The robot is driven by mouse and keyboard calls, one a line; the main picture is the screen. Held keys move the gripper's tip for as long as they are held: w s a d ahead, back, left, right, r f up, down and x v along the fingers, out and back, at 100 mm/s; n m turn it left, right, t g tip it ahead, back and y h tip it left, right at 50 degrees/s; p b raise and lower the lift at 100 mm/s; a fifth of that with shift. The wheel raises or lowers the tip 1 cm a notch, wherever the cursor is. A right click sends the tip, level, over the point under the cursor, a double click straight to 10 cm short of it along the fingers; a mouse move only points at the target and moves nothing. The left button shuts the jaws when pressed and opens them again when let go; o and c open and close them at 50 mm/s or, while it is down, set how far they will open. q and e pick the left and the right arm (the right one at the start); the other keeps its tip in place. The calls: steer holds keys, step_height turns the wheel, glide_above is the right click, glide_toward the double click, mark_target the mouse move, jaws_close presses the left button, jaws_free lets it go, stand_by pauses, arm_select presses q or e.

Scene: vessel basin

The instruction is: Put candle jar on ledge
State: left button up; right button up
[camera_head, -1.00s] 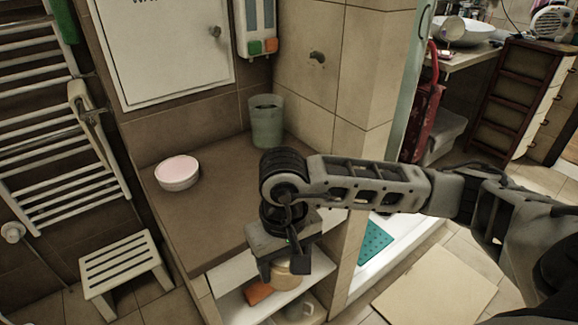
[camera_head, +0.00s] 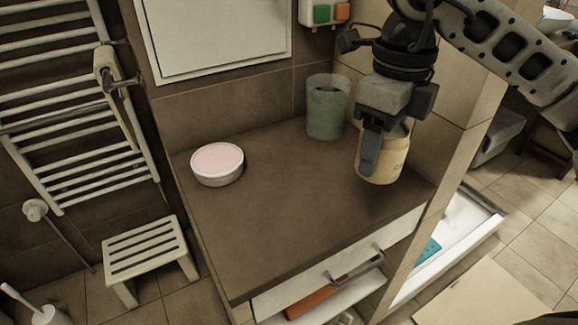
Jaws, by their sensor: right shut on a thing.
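The candle jar (camera_head: 386,163) is a tan, round jar. My right gripper (camera_head: 370,150) is shut on it and holds it upright over the right part of the brown ledge (camera_head: 275,215). One finger covers part of the jar's near side. I cannot tell whether the jar's base touches the ledge. My left gripper is not in view.
A green tumbler (camera_head: 327,108) stands at the back of the ledge, left of the jar. A round white dish with a pink top (camera_head: 218,163) sits at the left. The middle and front are clear. A drawer with a metal handle (camera_head: 355,268) is below.

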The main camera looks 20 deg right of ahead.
steer(key=shift+w+d+r+m, duration=0.1)
steer(key=shift+d+r+m, duration=0.05)
steer(key=shift+m, duration=0.35)
steer(key=shift+w+d, duration=0.2)
steer(key=shift+w, duration=0.05)
steer(key=w+d+f, duration=0.8)
steer(key=w, duration=0.1)
steer(key=shift+f, duration=0.2)
steer(key=shift+w+d+f, duration=0.1)
steer(key=shift+w+f, duration=0.05)
steer(key=f, duration=0.3)
steer(key=shift+w+d, duration=0.25)
steer(key=shift+d, duration=0.05)
steer(key=shift+f, duration=0.55)
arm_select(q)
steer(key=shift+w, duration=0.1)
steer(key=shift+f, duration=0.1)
arm_select(e)
steer(key=shift+f, duration=0.1)
